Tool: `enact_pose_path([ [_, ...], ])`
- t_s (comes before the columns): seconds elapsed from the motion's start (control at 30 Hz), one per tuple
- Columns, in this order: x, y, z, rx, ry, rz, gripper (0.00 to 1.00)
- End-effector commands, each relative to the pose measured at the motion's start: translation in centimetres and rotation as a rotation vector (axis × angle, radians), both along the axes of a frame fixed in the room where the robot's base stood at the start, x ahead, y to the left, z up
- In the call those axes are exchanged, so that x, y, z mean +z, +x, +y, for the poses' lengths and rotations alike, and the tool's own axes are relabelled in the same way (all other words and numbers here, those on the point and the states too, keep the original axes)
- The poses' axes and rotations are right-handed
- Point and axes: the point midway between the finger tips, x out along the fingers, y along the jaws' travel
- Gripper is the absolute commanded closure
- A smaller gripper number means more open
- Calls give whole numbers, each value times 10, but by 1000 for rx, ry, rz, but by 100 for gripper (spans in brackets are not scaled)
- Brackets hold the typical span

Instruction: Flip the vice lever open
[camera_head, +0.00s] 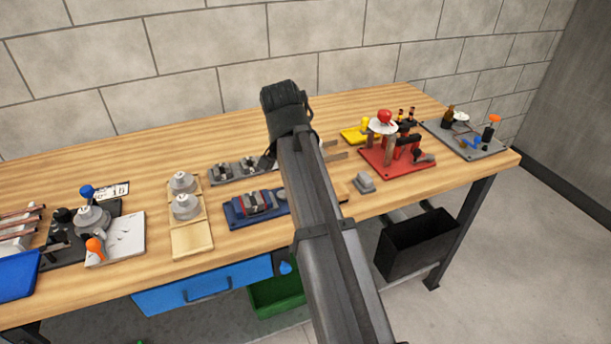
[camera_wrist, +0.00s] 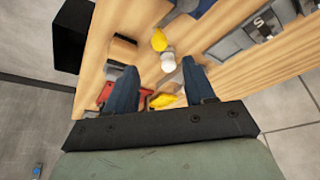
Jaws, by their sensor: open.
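A small vice-like fixture with grey and red parts on a blue base (camera_head: 235,212) sits near the middle front of the bench in the head view. My arm hides its right end, and I cannot make out a lever on it. A red-plate fixture (camera_head: 375,165) with a red knob and dark handle parts stands farther right. My gripper (camera_wrist: 159,68) is open, its two dark fingers apart with nothing held between them. It is above the bench. In the wrist view, yellow pieces and a white round part (camera_wrist: 168,62) show beyond and between the fingers.
The wooden bench (camera_head: 150,185) holds grey blocks, round weights on tan plates, a white plate with an orange knob and a blue tray (camera_head: 18,276). A grey board (camera_head: 470,148) stands at the far right. A block wall is behind. Bare wood lies along the back.

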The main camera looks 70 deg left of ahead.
Motion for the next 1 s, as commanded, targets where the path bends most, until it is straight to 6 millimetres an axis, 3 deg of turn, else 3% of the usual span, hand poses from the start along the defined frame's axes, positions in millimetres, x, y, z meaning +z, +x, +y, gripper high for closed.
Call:
enact_pose_path([
  [0.3, -48, 15, 14, 0, -2, 1, 46],
  [0.5, -67, 20, 19, 0, -1, 1, 46],
  [1.0, -74, 22, 21, 0, 0, 0, 49],
])
